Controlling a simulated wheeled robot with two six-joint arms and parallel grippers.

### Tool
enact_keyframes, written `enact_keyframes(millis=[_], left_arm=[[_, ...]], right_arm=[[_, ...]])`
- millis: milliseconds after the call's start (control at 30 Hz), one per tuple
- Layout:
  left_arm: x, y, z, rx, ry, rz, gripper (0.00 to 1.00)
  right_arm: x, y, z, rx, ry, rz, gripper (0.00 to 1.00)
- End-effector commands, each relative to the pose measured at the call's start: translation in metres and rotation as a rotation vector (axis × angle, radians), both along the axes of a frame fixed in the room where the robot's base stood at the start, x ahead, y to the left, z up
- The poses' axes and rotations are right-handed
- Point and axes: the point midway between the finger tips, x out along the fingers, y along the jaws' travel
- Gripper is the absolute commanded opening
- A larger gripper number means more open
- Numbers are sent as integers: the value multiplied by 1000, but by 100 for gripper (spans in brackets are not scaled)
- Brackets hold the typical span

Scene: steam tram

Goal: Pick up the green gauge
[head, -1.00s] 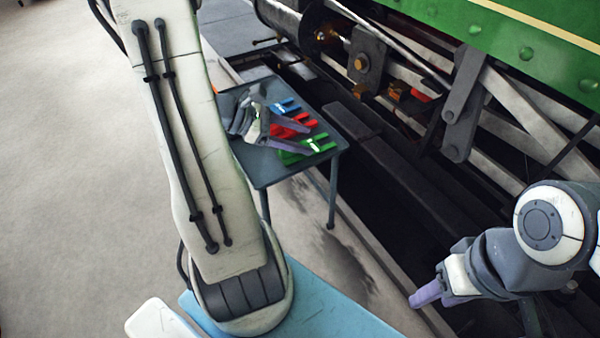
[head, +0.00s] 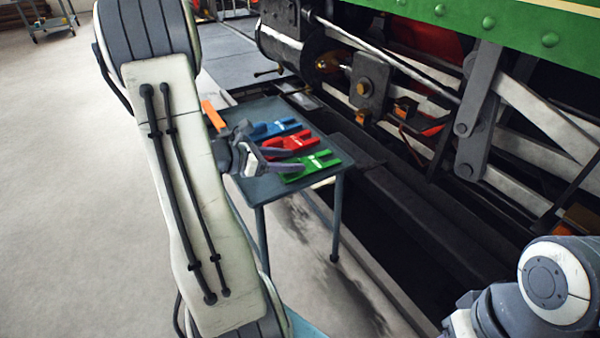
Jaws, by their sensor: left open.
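The green gauge (head: 311,167) lies flat on a small dark table (head: 262,192), nearest the table's front right edge. A red gauge (head: 290,143) and a blue gauge (head: 275,128) lie behind it in a row. My left gripper (head: 293,161) is open and empty, with its purple fingers reaching right over the table. One finger shows near the red gauge and the other just left of the green gauge; I cannot tell its height above them. My right gripper is out of view; only the right wrist shows at the lower right.
An orange piece (head: 213,115) shows at the table's left side, partly behind my left arm. The green steam tram (head: 480,20) with its rods and dark track pit stands close along the right. A cart (head: 48,22) stands far back left. The left floor is clear.

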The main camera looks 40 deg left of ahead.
Motion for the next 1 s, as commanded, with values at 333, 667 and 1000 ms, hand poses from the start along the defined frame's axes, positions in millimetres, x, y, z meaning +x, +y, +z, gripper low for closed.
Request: enact_keyframes(millis=[333, 667, 1000], left_arm=[[23, -10, -11, 1, 0, 0, 65], [22, -10, -11, 1, 0, 0, 0], [22, -10, -11, 0, 1, 0, 0]], right_arm=[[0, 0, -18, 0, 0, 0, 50], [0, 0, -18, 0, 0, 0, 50], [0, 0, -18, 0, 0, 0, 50]])
